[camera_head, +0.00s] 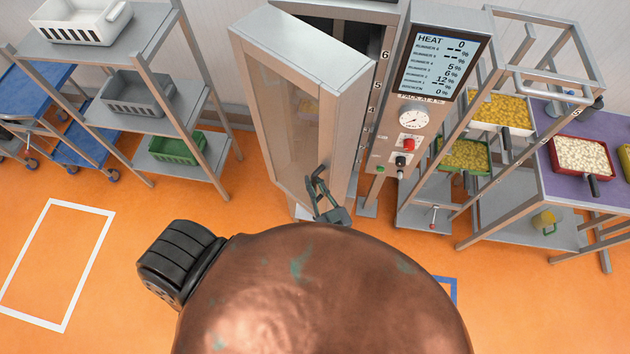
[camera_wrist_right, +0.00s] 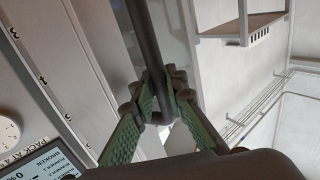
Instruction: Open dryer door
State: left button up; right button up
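The dryer (camera_head: 379,105) is a tall grey cabinet with a numbered edge. Its framed glass door (camera_head: 345,110) stands partly open, its free edge swung out from the body with a gap at the top. My right gripper (camera_head: 318,180) is at the door's lower free edge. In the right wrist view, the green-padded fingers of the gripper (camera_wrist_right: 168,97) are closed around a dark bar, the door handle (camera_wrist_right: 146,40). The exact contact on the far side of the bar is hidden. My left gripper is in neither view.
A control panel (camera_head: 440,62) with a display, gauge and buttons stands right of the dryer. A shelf rack (camera_head: 140,50) with trays is on the left. A purple table (camera_head: 580,130) with food pans is on the right. Orange floor is free at the front left.

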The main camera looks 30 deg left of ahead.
jog(key=o, duration=0.4)
jog(key=v, duration=1.2)
jog(key=shift+s, duration=0.1)
